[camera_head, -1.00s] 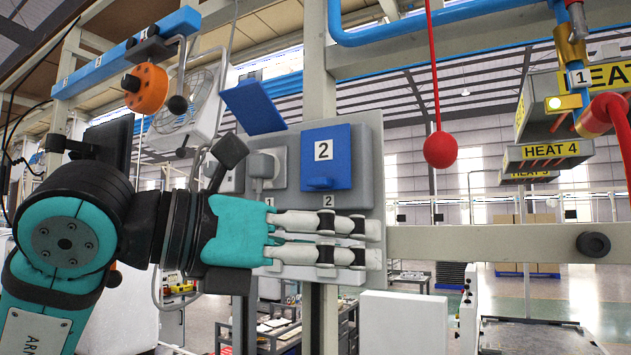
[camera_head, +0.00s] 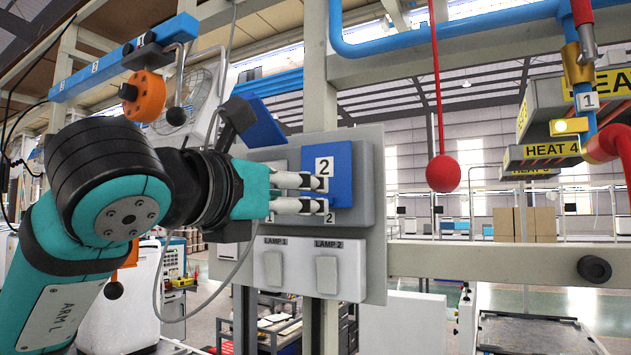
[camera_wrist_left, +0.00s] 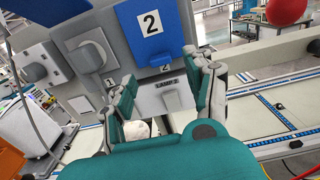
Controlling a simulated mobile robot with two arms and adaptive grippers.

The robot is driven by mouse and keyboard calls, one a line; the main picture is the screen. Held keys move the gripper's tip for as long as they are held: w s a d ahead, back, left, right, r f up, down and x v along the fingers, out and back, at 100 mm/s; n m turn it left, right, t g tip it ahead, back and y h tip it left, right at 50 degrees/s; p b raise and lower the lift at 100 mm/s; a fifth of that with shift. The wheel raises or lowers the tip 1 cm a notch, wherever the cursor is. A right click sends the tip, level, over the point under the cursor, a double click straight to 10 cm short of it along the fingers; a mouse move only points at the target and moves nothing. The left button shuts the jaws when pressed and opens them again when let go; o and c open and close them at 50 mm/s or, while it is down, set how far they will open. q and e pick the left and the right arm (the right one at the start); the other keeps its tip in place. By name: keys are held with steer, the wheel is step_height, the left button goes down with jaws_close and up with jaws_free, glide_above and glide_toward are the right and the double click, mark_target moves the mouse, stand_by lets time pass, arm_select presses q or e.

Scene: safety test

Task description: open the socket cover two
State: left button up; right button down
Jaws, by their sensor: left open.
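Socket cover two (camera_head: 342,160) is a blue flap with a white "2" label on a grey panel. It is down, shut over its socket. It also shows at the top of the left wrist view (camera_wrist_left: 174,38). My left gripper (camera_head: 326,193) is at the cover's lower edge, its fingertips overlapping that area in the head view; I cannot tell whether they touch. In the left wrist view the gripper's (camera_wrist_left: 168,76) fingers are spread with nothing between them, just below the cover. The cover's lower lip is partly hidden by the fingers in the head view. My right gripper is not in view.
Socket cover one (camera_head: 265,124) is raised, partly behind my arm. Two lamp switches, Lamp 1 (camera_head: 273,268) and Lamp 2 (camera_head: 326,274), sit below. A red ball (camera_head: 443,174) hangs on a red rod to the right. A beam (camera_head: 490,258) runs right of the panel.

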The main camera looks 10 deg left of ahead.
mark_target(321, 174)
arm_select(q)
steer(key=p+x, duration=0.2)
steer(key=x, duration=0.4)
steer(key=shift+w, duration=0.2)
jaws_close()
